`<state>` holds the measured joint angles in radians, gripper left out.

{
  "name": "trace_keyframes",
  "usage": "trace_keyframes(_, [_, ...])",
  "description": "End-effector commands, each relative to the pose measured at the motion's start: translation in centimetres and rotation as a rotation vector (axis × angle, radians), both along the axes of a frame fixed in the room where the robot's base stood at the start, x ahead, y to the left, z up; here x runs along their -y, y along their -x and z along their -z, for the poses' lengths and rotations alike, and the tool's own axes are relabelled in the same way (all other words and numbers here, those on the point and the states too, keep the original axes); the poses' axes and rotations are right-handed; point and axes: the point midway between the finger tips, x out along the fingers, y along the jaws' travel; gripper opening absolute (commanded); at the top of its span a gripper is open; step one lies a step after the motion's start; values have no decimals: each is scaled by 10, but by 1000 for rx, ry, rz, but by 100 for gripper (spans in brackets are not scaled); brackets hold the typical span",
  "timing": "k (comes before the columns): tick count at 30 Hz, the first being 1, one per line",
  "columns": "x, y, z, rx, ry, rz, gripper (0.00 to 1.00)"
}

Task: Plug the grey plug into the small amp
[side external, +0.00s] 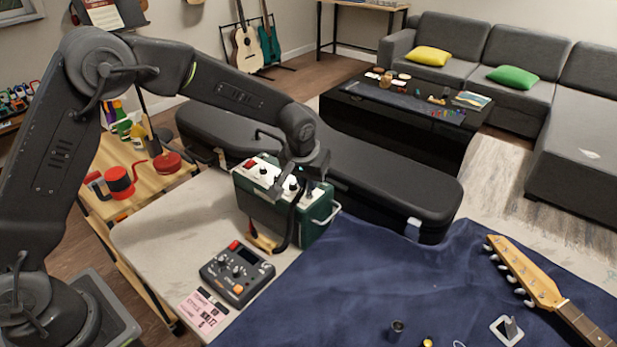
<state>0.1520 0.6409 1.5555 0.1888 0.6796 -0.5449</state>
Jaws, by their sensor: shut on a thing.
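The small amp (254,208) is a dark green box with a white top panel, black knobs, a red switch and a side handle. It stands at the back edge of the light worktop, left of the blue cloth. My gripper (301,188) points down over the right part of the amp's top panel. It is shut on what seems to be the grey plug, which is mostly hidden by the fingers. A black cable (292,226) hangs from there down the amp's front. I cannot tell whether the plug's tip is in a socket.
A dark effects pedal (237,273) and a pink card (202,312) lie in front of the amp. A black guitar case (400,185) lies behind it. A guitar headstock (525,272) rests on the blue cloth (370,285) at right. The cloth's middle is clear.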

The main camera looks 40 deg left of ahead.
Motion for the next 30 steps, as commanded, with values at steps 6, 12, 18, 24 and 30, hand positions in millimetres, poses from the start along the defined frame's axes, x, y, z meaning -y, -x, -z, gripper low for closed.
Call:
trace_keyframes(6, [0, 0, 4, -1, -1, 0, 0])
trace_keyframes(12, [0, 0, 7, -1, -1, 0, 0])
trace_keyframes(18, [0, 0, 9, -1, 0, 1, 0])
trace_keyframes(24, [0, 0, 10, -1, -1, 1, 0])
trace_keyframes(30, [0, 0, 10, -1, -1, 0, 30])
